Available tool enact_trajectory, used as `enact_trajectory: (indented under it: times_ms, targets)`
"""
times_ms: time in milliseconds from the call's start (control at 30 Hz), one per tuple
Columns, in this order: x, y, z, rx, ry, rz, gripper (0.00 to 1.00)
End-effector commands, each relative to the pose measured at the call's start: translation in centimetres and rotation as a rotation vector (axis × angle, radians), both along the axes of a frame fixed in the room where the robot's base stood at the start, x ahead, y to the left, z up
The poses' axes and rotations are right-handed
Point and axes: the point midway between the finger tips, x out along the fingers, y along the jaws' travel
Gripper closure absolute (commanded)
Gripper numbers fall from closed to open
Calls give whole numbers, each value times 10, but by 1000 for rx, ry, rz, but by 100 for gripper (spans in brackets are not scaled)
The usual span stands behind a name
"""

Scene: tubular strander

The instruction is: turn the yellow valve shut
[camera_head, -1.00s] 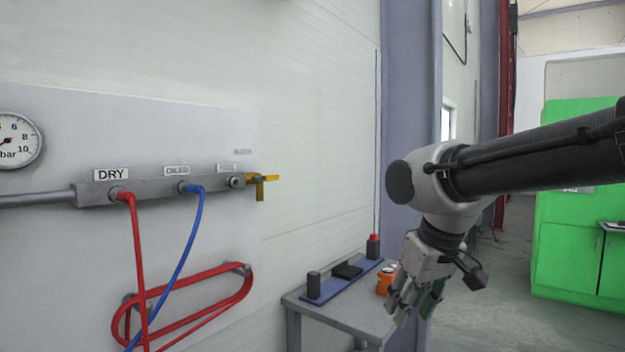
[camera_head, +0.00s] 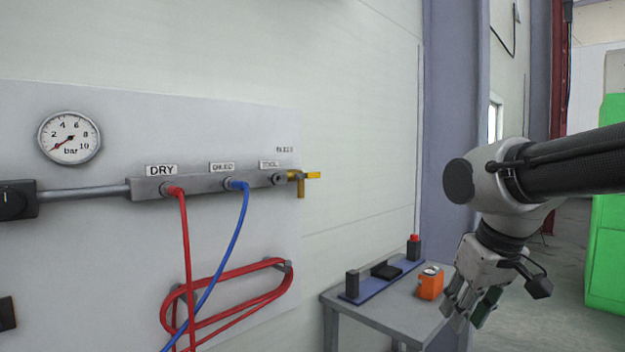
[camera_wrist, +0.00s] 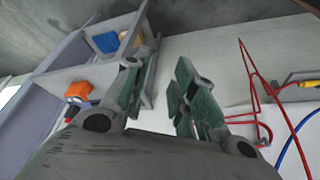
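The yellow valve (camera_head: 303,178) sits at the right end of a grey air manifold (camera_head: 207,185) on the wall panel. One yellow arm points right and one part hangs down. My gripper (camera_head: 464,316) hangs low at the right, in front of the table end and well apart from the valve. In the wrist view, its two fingers (camera_wrist: 160,85) stand apart with nothing between them.
Red (camera_head: 184,250) and blue (camera_head: 236,230) hoses hang from the manifold, and a red hose loops on the panel. A pressure gauge (camera_head: 69,137) is at upper left. A small table (camera_head: 385,315) below the valve holds an orange item (camera_head: 430,283) and dark pieces. Wall right of the valve is bare.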

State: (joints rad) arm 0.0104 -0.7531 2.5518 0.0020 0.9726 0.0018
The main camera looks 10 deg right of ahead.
Motion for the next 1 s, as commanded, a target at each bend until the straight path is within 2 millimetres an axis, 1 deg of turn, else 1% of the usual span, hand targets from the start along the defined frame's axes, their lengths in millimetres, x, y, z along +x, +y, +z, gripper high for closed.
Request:
enact_trajectory:
  times_ms: [33, 100, 167, 267, 367, 400, 467, 500, 567, 600, 667, 700, 733, 800, 900, 1000]
  targets:
    - [0, -3, -5, 0, 23, -13, 89]
    - [4, -8, -12, 2, 69, -38, 100]
    - [15, -11, -14, 22, 105, -70, 100]
    - [53, 0, -14, 164, 132, -185, 100]
    - [116, 20, -7, 430, 122, -458, 100]
    - [146, 28, -2, 562, 117, -600, 100]
    - [196, 39, 11, 782, 115, -832, 100]
    - [228, 45, 22, 933, 122, -983, 100]
    - [273, 52, 43, 1163, 148, -1198, 100]
    - [299, 56, 58, 1311, 175, -1325, 100]
    - [329, 63, 85, 1511, 232, -1475, 100]
    - [342, 67, 104, 1629, 275, -1554, 100]
    - [350, 69, 118, 1707, 309, -1603, 100]
    - [360, 72, 137, 1846, 394, -1708, 100]
    - [364, 73, 142, 1933, 489, -1819, 100]
    - [365, 74, 141, 1950, 529, -1871, 100]
